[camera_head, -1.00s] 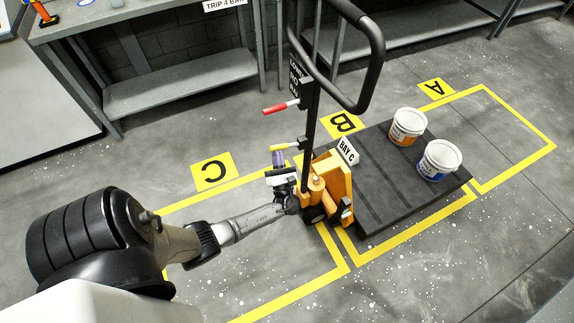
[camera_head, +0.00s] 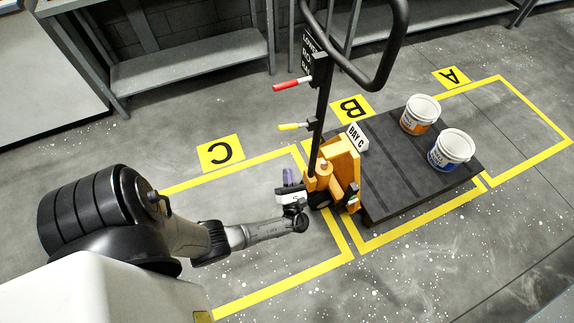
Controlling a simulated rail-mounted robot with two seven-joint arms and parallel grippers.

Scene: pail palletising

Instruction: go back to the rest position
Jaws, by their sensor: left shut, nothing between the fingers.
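My left gripper (camera_head: 289,178) is shut and empty. It is in the head view just left of the yellow pallet jack (camera_head: 342,165), in front of its base and below its levers. I cannot tell whether it touches the jack. The arm reaches in from the lower left. The jack has a tall black handle (camera_head: 385,70), a red-tipped lever (camera_head: 287,85) and a yellow-tipped lever (camera_head: 290,126). My right gripper is not in view.
A dark pallet (camera_head: 385,195) in bay B holds a white pail with an orange label (camera_head: 420,114) and one with a blue label (camera_head: 450,150). A "BAY C" card (camera_head: 357,137) stands by it. Bay C's sign (camera_head: 221,153) marks open floor. Grey benches (camera_head: 200,75) line the back.

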